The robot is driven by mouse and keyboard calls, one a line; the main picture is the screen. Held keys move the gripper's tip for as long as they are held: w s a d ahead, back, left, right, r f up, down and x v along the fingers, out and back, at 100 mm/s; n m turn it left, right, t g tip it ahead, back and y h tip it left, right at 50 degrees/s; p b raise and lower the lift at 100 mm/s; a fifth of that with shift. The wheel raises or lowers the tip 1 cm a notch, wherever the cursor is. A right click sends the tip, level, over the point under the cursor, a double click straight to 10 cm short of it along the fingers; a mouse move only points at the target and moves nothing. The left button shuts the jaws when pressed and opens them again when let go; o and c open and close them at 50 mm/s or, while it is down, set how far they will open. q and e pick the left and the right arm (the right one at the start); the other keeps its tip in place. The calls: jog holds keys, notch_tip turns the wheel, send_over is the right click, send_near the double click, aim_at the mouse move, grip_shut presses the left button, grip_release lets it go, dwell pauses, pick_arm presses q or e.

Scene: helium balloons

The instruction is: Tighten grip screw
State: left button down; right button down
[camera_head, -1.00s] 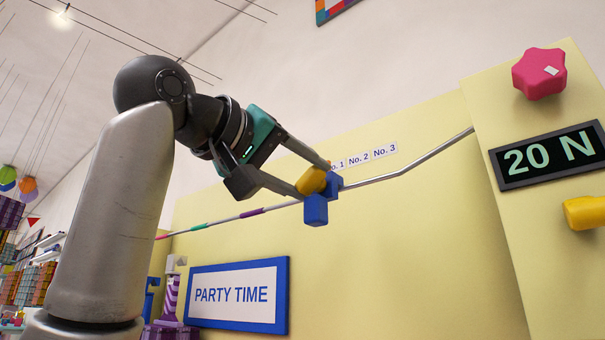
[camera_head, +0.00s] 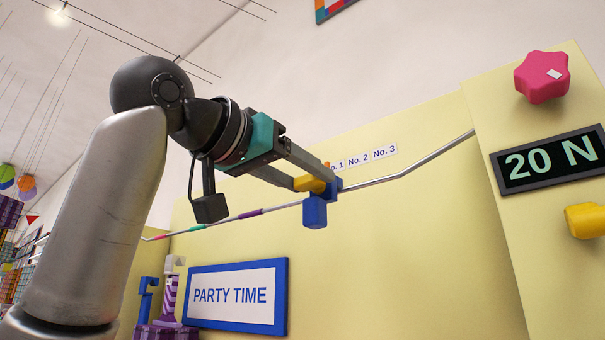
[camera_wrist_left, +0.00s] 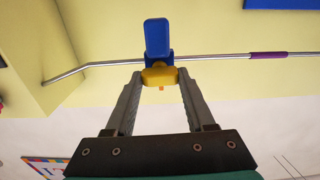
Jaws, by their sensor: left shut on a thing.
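The yellow grip screw (camera_head: 310,184) sits on a blue clamp (camera_head: 315,210) on a thin metal rod (camera_head: 405,165). My left gripper (camera_head: 322,183) comes in from the left and is shut on the screw. In the left wrist view, the two fingertips (camera_wrist_left: 159,75) are on either side of the yellow screw (camera_wrist_left: 158,77). The blue clamp (camera_wrist_left: 157,38) stands beyond the screw there, around the rod (camera_wrist_left: 215,57). The fingers hide part of the screw in the head view. My right gripper is not in view.
A pale yellow panel (camera_head: 420,250) stands behind the rod with a blue-framed PARTY TIME sign (camera_head: 237,296). At right are a pink knob (camera_head: 541,76), a 20 N display (camera_head: 549,158) and another yellow piece (camera_head: 587,220). Open space surrounds the clamp below.

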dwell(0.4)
pick_arm(q)
jog(key=shift+c, duration=1.2)
grip_release()
jog(key=b+v, duration=0.5)
jog(key=v, duration=1)
jog(key=shift+s+a, duration=0.1)
